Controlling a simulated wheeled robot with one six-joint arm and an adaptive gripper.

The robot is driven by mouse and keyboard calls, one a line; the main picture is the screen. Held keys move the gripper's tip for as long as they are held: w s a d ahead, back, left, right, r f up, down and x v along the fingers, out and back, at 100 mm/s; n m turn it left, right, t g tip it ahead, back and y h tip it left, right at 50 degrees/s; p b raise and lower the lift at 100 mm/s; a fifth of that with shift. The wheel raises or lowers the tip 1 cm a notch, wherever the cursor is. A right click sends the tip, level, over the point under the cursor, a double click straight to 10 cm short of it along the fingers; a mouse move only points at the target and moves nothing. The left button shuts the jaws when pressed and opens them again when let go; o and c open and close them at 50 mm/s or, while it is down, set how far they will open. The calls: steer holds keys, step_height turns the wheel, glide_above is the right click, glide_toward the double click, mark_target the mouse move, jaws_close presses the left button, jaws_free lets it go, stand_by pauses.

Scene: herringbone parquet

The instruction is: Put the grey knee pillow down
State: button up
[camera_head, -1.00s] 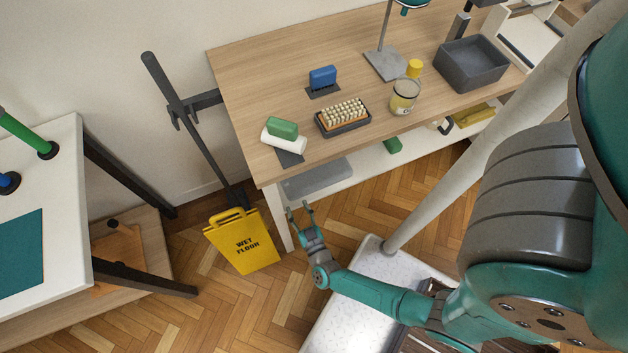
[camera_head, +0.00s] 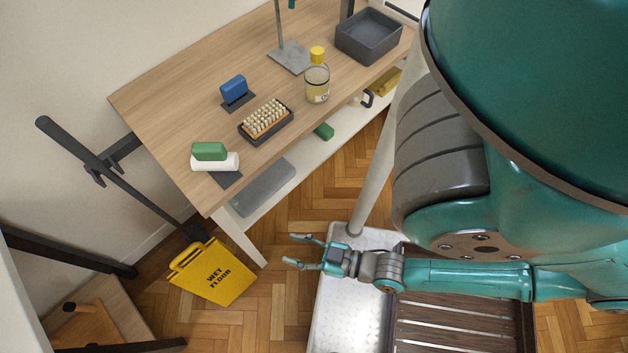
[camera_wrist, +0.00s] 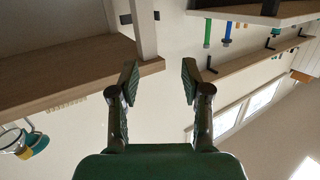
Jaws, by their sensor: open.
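A flat grey pad that looks like the grey knee pillow (camera_head: 263,187) lies on the white lower shelf (camera_head: 290,165) under the wooden table, at the near left end. My gripper (camera_head: 294,250) is open with nothing between its fingers. It is in front of the table, to the right of the table's near leg, apart from the pad. In the wrist view my gripper's two fingers (camera_wrist: 160,82) stand wide apart, and I cannot make out the pad there.
A yellow wet floor sign (camera_head: 212,272) stands left of the table's near leg (camera_head: 240,240). The tabletop (camera_head: 165,110) holds a brush (camera_head: 266,119), a jar (camera_head: 317,83), a grey bin (camera_head: 369,36) and sponges. Parquet shows between sign and my base.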

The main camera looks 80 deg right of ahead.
steer(key=s+a+r+g, duration=0.1)
steer(key=s+r, duration=0.1)
steer(key=r, duration=0.4)
steer(key=s+a+r+n+y, duration=0.1)
steer(key=s+r, duration=0.1)
steer(key=r, duration=0.5)
steer(key=shift+s+g, duration=0.35)
steer(key=shift+g, duration=0.05)
